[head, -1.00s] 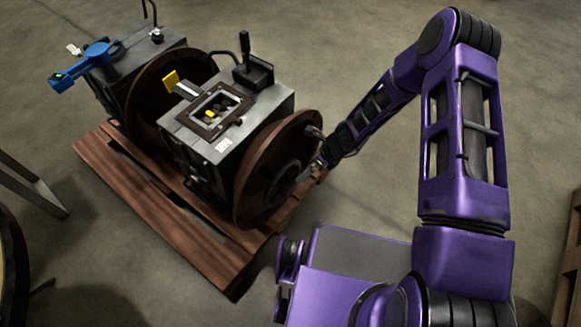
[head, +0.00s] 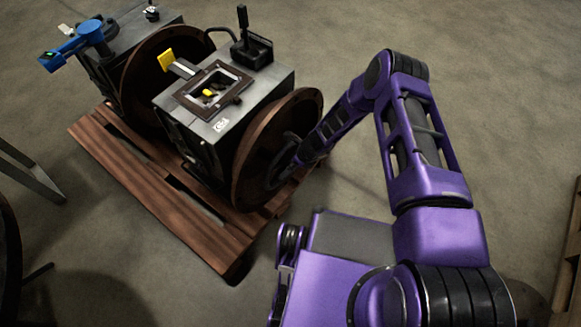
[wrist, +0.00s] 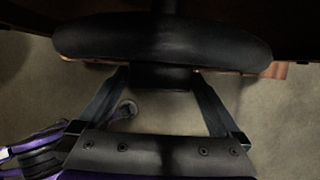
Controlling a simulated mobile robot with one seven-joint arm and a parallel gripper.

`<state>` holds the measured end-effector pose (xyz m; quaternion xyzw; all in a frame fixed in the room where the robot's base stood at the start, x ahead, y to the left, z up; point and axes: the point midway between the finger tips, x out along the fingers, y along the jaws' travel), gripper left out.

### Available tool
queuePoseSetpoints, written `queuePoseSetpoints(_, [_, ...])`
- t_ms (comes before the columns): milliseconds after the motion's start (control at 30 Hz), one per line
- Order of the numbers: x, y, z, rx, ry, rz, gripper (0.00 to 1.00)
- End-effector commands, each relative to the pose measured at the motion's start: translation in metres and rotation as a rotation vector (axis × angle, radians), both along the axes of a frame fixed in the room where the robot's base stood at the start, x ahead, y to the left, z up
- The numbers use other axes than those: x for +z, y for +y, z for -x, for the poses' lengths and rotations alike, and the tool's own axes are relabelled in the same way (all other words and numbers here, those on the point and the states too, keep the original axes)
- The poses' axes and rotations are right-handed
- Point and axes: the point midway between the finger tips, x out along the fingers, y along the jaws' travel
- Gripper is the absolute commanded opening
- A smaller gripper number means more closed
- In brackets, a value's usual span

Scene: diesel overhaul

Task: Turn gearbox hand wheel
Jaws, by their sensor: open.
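The gearbox (head: 185,125) is a dark grey block with a large brown disc (head: 243,175) on the side facing my arm. The black hand wheel (head: 284,150) sits in front of that disc, partly hidden by my arm. In the wrist view, the hand wheel (wrist: 165,42) is a wide dark rim seen nearly edge-on across the top. My gripper (wrist: 160,78) is open, with its fingers apart just below the rim and a dark part showing between them. I cannot tell whether they touch. In the head view, the gripper is at the hand wheel, its fingers too small to make out.
The gearbox stands on a brown wooden pallet (head: 160,195). A second unit with a brown disc (head: 150,75) and a blue tool (head: 75,45) stands behind left. The floor at right is open.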

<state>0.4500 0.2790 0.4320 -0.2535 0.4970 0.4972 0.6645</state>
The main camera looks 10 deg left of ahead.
Motion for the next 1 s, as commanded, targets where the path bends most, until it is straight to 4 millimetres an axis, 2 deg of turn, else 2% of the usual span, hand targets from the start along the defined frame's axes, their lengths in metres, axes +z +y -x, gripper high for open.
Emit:
queuePoseSetpoints(200, [0.0002, 0.0000, -0.0004, 0.000, 0.000, 0.000, 0.98])
queuePoseSetpoints(733, [0.0005, -0.0001, -0.0004, 0.000, 0.000, 0.000, 0.03])
queuePoseSetpoints(767, [0.0006, 0.0000, -0.0004, 0.000, 0.000, -0.001, 0.00])
queuePoseSetpoints(1000, [0.0005, -0.0004, 0.0030, -0.001, 0.013, -0.005, 0.00])
